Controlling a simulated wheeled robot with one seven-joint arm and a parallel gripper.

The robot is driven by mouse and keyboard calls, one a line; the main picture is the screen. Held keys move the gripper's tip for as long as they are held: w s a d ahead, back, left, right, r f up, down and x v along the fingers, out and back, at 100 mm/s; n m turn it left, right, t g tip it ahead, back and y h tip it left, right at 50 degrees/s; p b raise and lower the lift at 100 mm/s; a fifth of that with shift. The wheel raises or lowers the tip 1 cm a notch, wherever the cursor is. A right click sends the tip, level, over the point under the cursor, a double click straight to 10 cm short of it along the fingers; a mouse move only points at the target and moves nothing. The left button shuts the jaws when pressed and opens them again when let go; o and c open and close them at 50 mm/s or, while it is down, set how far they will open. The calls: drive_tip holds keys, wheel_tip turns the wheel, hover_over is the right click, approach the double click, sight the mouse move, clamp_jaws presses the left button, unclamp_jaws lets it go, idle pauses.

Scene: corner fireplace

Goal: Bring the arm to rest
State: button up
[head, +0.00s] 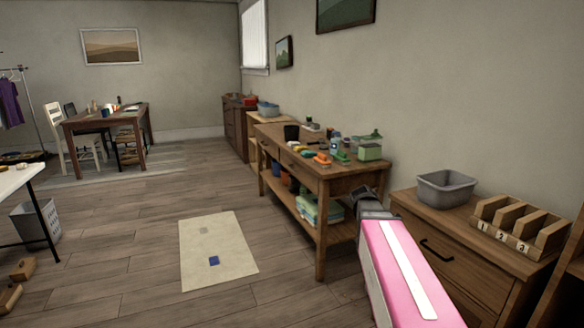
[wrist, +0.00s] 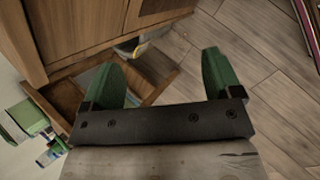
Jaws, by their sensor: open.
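My gripper (wrist: 168,78) shows in the wrist view with its two green fingers spread wide apart. Nothing is between them; planked floor and a wooden edge show beyond. In the head view my pink arm with a white stripe reaches up from the bottom right. Its dark end is in front of the right end of the wooden side table (head: 319,226). The fingers cannot be made out there.
The side table carries a green-lidded container (head: 370,148) and small items. A grey bin (head: 446,188) and numbered wooden rack (head: 520,228) stand on the right cabinet (head: 455,262). A beige mat (head: 215,275) lies on open floor. A white table (head: 18,178) is left.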

drive_tip(key=s+a+f+m+g+y, duration=0.2)
drive_tip(key=s+a+f+m+y, duration=0.4)
drive_tip(key=s+a+f+m, duration=0.5)
drive_tip(key=s+a+f, duration=0.3)
drive_tip(key=f, duration=0.1)
drive_tip(key=shift+a+f, duration=0.15)
drive_tip(key=shift+a, duration=0.15)
drive_tip(key=shift+s, duration=0.1)
idle(0.9)
